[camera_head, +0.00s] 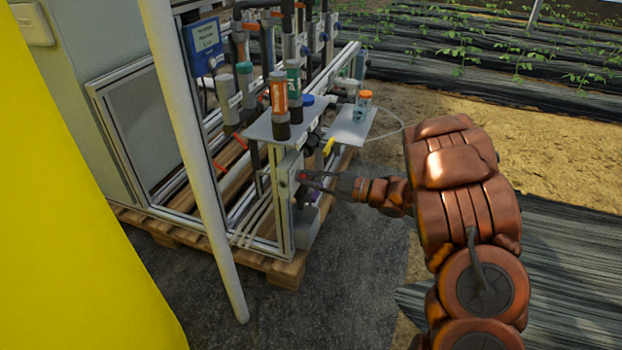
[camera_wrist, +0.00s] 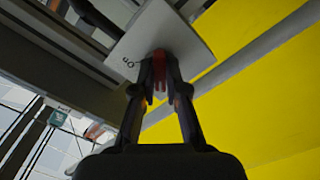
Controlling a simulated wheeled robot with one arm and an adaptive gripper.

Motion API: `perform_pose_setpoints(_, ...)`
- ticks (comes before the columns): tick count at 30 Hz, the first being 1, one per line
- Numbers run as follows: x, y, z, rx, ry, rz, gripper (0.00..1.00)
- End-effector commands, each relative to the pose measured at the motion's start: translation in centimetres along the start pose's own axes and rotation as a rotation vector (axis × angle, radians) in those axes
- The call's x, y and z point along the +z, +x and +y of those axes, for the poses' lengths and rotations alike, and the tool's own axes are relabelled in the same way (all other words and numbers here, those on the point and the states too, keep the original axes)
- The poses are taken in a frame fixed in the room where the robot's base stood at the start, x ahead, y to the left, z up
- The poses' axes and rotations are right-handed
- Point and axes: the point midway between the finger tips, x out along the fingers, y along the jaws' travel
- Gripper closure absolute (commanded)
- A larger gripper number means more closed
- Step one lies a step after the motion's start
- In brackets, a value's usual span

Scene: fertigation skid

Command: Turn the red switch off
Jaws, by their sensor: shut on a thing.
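The red switch (camera_wrist: 160,60) sits on a pale plate (camera_wrist: 150,38) in the wrist view. In the head view, the red switch (camera_head: 302,175) shows small on the near end of the skid frame, at the tips of my gripper. My gripper (camera_head: 316,181) reaches it from the right. In the wrist view, the two dark fingers of my gripper (camera_wrist: 160,75) converge on the switch and are shut on it. The fingertips cover part of the switch, and its exact angle is hard to tell.
A yellow lever (camera_head: 329,147) is just above my gripper. A small shelf (camera_head: 352,128) holds a bottle with an orange cap (camera_head: 365,96). A white post (camera_head: 190,140) stands left of the switch. A yellow surface (camera_head: 70,200) fills the left. The dark ground (camera_head: 350,270) below is clear.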

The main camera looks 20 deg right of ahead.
Motion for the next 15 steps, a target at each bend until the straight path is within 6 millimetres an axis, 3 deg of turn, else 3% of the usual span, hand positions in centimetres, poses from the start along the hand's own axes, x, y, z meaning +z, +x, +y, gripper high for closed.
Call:
perform_pose_setpoints(8,-0.05,0.03,-0.07,-0.002,0.001,0.001,0.63)
perform_pose_setpoints(15,-0.03,0.01,-0.03,-0.001,0.000,0.001,0.62)
